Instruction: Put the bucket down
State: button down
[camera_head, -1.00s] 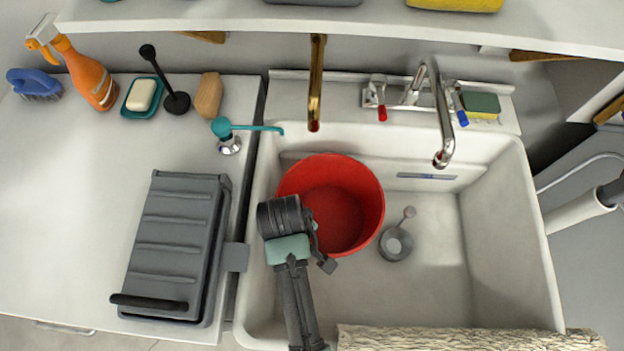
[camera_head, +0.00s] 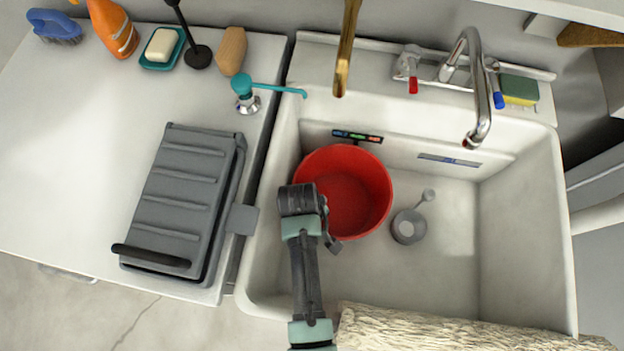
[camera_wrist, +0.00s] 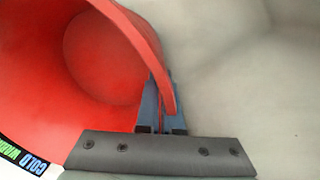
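The red bucket (camera_head: 352,195) is upright in the left part of the white sink (camera_head: 450,260). My gripper (camera_head: 325,228) reaches to the bucket's near-left rim from the front. In the wrist view, the two fingers (camera_wrist: 160,105) close on either side of the rim of the bucket (camera_wrist: 95,55). The bucket looks empty inside. The bucket's underside is hidden, so I cannot tell whether it touches the sink floor.
A grey drain strainer (camera_head: 409,226) lies right of the bucket. A brass spout (camera_head: 346,50) and a chrome faucet (camera_head: 478,90) hang over the sink's back. The sink's right side is clear.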

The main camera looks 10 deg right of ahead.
jog(key=c, duration=1.1)
grip_release()
jog(key=shift+r, duration=0.1)
jog(key=r+p, duration=0.1)
jog(key=r, duration=0.3)
jog(key=r+p, duration=0.1)
jog(key=r, duration=0.3)
jog(key=a+r+p, duration=0.1)
jog(key=r, duration=0.3)
jog(key=shift+s+a+p, duration=0.1)
jog(key=shift+s+p, duration=0.2)
jog(key=shift+p, duration=0.05)
